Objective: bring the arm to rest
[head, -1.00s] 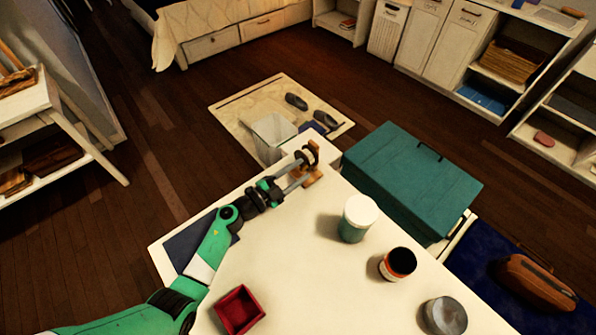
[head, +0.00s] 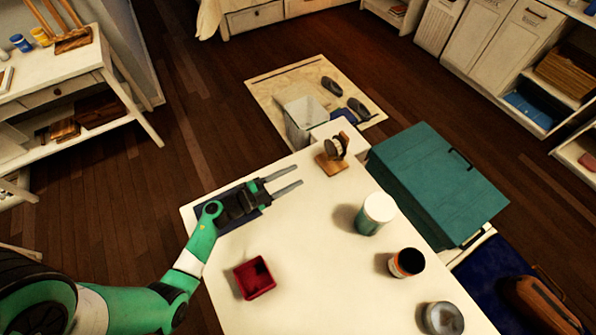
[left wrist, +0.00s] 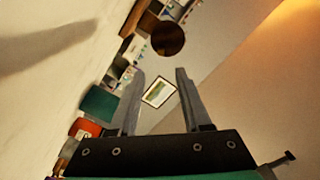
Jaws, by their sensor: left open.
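My left gripper (head: 285,183) is open and empty above the left part of the white table (head: 310,235) in the head view. Its two fingers point right, apart from the small wooden stand with a dark round item (head: 334,152) at the table's far end. In the left wrist view the open fingers (left wrist: 160,100) have nothing between them. A dark blue flat item (head: 227,222) lies under the gripper, partly hidden by it. My right gripper is not in view.
On the table are a red open box (head: 254,278), a white-lidded jar (head: 376,213), a dark-topped jar (head: 406,262) and a grey-lidded tin (head: 443,318). A teal chest (head: 435,180) stands beside the table's right edge. A bin (head: 303,118) stands beyond the far end.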

